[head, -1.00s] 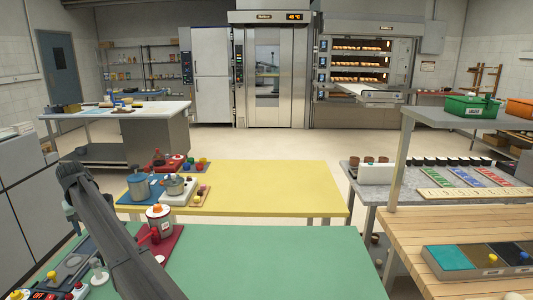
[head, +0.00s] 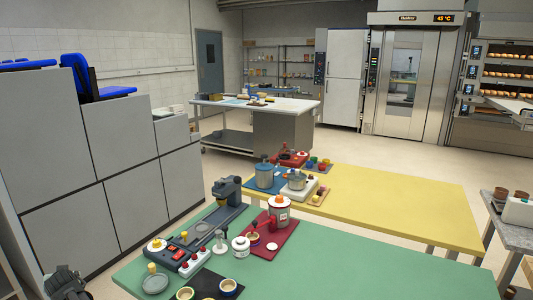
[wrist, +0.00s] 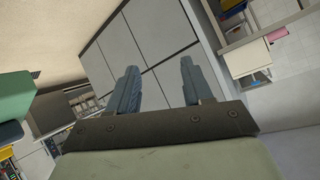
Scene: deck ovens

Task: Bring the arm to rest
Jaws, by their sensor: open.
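My gripper shows in the wrist view (wrist: 157,92), with its two grey fingers spread apart and nothing between them. Behind the fingers in that view are grey cabinet fronts (wrist: 150,40). In the head view a dark part of my arm (head: 66,284) shows at the lower left corner, left of the green table (head: 330,250). The fingertips cannot be made out in the head view. The arm is clear of the things on the green table.
Grey stepped cabinets (head: 120,140) with blue items on top stand at the left. The floor beyond is open.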

